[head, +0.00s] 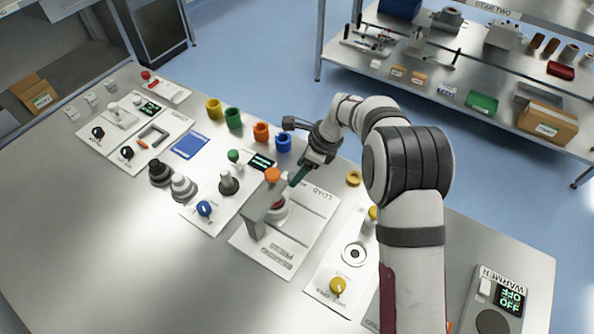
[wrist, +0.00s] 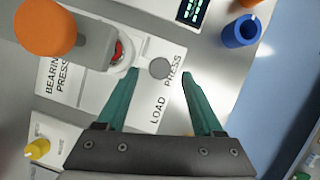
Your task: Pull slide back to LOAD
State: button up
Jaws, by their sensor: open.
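The bearing press (head: 257,222) stands on a white panel, a grey upright frame with an orange knob (head: 272,175) on top. Under its arm is the pale slide (head: 279,210) with a red part on it; the slide also shows in the wrist view (wrist: 127,62). A grey round knob (wrist: 160,68) lies at the slide's end, by the printed words PRESS and LOAD. My gripper (head: 296,181) is open above the panel. In the wrist view its green fingertips (wrist: 159,74) appear on either side of the grey knob. I cannot tell whether they touch it.
The tall press frame and orange knob stand close beside my gripper. A green-knobbed station (head: 233,157) and coloured cups (head: 283,143) stand to its left and behind. A yellow-knobbed panel (head: 338,286) lies to the right. The table's near left is clear.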

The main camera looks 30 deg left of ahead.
jog(key=shift+x, duration=1.2)
grip_shut()
jog(key=shift+d, duration=0.1)
dwell(0.5)
